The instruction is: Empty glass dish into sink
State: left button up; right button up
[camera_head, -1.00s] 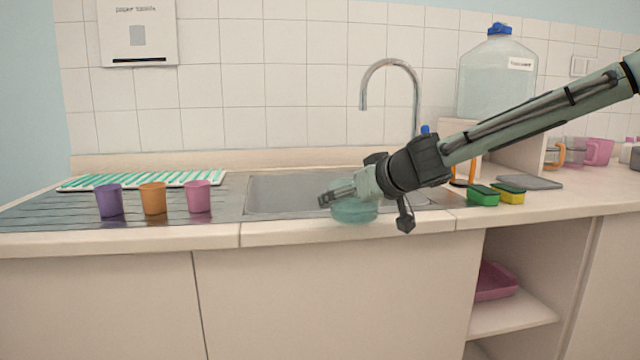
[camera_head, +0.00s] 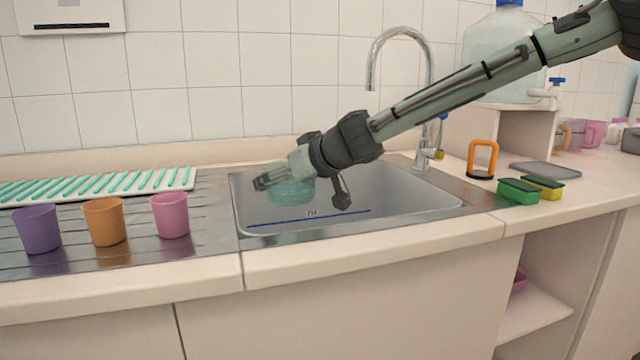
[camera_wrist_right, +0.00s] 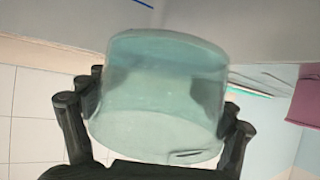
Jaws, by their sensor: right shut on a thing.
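The glass dish (camera_head: 290,191) is a clear, bluish-green round vessel held over the left part of the steel sink (camera_head: 400,192). My right gripper (camera_head: 262,183) is shut on the dish. In the right wrist view the glass dish (camera_wrist_right: 160,95) fills the middle, with dark fingers of my right gripper (camera_wrist_right: 155,120) on both sides of it. I cannot tell whether liquid is in the dish. My left gripper is not in view.
A tall curved faucet (camera_head: 400,32) stands behind the sink. Purple (camera_head: 37,229), orange (camera_head: 104,222) and pink (camera_head: 170,215) cups stand on the drainboard at left. A large water jug (camera_head: 490,60) stands behind my arm.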

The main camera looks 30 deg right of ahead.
jog(key=shift+w+r, duration=0.1)
jog(key=shift+w, duration=0.15)
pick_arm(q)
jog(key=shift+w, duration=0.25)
pick_arm(e)
jog(key=shift+s, duration=0.2)
jog(key=shift+w+d+m+p, duration=0.1)
jog(key=shift+d+m+p, duration=0.15)
jog(key=shift+m+p, duration=0.15)
jog(key=d+m+y+p, duration=0.1)
jog(key=d+f+m+y+p, duration=0.1)
jog(key=shift+w+d+f+g+p, duration=0.1)
jog(key=shift+w+g+p, duration=0.2)
jog(key=shift+w+g, duration=0.1)
pick_arm(q)
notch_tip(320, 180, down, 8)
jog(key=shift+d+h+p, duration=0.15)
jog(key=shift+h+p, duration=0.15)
jog(key=shift+p, duration=0.1)
pick_arm(e)
jog(key=shift+w+d+f+m+y, duration=0.2)
jog(key=shift+d+f+m+y, duration=0.1)
jog(key=shift+d+m+y, duration=0.3)
jog(key=shift+w+d+f+m+y, duration=0.25)
jog(key=shift+d+m+y, duration=0.25)
jog(key=shift+d, duration=0.15)
